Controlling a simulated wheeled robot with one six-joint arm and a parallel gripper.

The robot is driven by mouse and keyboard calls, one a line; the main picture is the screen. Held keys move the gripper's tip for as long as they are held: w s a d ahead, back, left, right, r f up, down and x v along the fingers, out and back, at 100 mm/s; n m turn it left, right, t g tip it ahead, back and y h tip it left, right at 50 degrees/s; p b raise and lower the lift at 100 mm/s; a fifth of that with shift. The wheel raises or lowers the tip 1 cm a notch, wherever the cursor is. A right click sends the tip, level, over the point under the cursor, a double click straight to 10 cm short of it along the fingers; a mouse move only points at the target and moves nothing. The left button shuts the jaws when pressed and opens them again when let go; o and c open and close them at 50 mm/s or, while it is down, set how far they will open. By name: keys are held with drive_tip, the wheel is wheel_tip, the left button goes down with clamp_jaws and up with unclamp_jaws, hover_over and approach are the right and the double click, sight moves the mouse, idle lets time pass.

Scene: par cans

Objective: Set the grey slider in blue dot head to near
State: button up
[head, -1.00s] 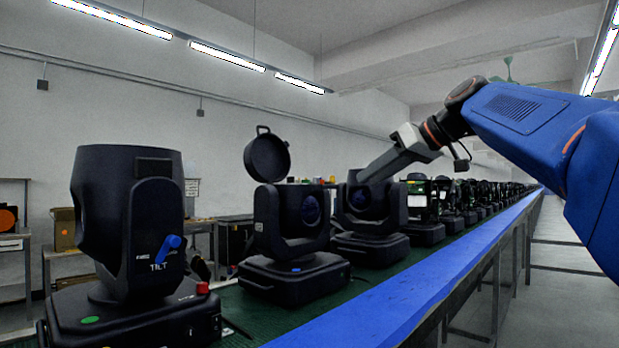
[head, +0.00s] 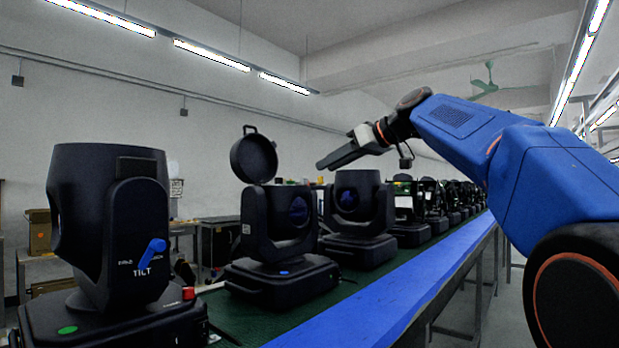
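The blue dot head (head: 283,219) is a black moving-head lamp with a blue dot (head: 284,272) on its base. It stands upright on the bench, second from the left. Its round black lid (head: 254,158) stands open above the head. I cannot make out a grey slider; the inside of the head is hidden from this angle. My gripper (head: 321,165) is in the air to the right of the open lid, above and apart from the head, pointing left and slightly down. Nothing shows in it. Its fingers overlap from this side, so their opening cannot be told.
A larger black head (head: 108,230) with a green dot, a blue TILT lever (head: 151,252) and a red knob stands at the near left. Another black head (head: 358,215) stands right of the blue dot head, with several more behind. The bench's blue front strip (head: 400,295) is clear.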

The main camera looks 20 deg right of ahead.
sight(304, 182)
drive_tip(key=x, duration=0.8)
drive_tip(key=shift+w, duration=0.15)
drive_tip(key=shift+a+f, duration=0.1)
clamp_jaws()
